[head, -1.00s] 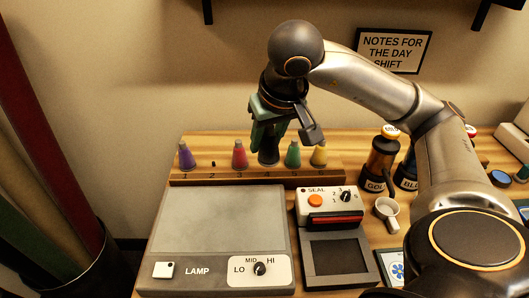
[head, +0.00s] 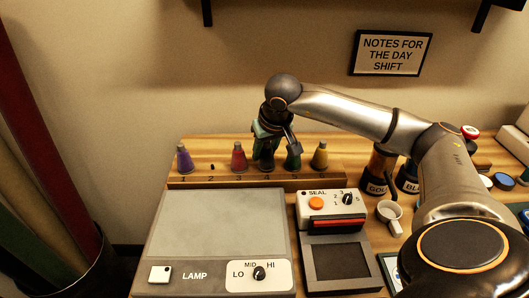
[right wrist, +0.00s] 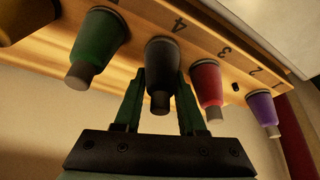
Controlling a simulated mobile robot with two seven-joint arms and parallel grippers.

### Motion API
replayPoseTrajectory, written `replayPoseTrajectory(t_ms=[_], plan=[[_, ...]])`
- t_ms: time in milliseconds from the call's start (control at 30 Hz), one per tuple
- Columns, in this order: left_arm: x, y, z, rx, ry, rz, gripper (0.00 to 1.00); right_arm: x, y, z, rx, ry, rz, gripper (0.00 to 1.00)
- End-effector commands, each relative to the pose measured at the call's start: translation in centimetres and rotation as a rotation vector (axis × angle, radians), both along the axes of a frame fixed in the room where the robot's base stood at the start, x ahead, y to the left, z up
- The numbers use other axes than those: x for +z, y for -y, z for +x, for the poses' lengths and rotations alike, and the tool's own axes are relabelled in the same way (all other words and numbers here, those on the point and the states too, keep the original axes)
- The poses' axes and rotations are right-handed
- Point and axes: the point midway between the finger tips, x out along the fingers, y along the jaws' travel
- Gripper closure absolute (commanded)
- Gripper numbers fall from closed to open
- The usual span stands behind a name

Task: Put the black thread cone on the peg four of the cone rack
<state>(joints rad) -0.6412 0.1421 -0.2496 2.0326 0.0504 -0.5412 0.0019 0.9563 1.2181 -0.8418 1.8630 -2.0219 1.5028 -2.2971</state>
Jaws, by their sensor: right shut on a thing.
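The black thread cone (head: 267,161) is upright at position four of the cone rack (head: 330,176), between the red cone (head: 238,157) and the green cone (head: 293,158). My right gripper (head: 267,146) is shut on it from above. In the right wrist view, the black cone (right wrist: 161,65) sits between the two green fingers (right wrist: 160,88), beside the label 4. Its base lines up with the bases of its neighbours. The peg itself is hidden under the cone, so I cannot tell whether the base touches the rack. My left gripper is not in view.
A purple cone (head: 184,159) and a yellow cone (head: 320,156) stand at the rack's ends. Peg two (head: 212,167) is bare. The grey lamp panel (head: 222,230) and the seal device (head: 331,210) lie in front.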

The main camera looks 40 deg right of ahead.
Motion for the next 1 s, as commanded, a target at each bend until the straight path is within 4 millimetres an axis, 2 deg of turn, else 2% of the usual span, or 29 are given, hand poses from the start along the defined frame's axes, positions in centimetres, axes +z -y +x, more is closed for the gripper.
replayPoseTrajectory(t_ms=[400,433,500,667,1000], plan=[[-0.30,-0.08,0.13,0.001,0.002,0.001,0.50,-0.63,0.00,-0.01,-0.001,0.002,0.000,1.00],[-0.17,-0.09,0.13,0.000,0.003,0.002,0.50,-0.49,0.00,0.00,-0.001,0.002,0.000,0.57],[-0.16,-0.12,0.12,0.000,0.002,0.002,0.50,-0.46,-0.01,0.00,-0.001,0.001,0.000,0.49],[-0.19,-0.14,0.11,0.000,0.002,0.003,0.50,-0.46,-0.01,0.00,-0.001,0.001,0.000,0.31],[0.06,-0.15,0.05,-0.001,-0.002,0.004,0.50,0.08,-0.02,0.02,-0.001,0.002,0.001,0.30]])
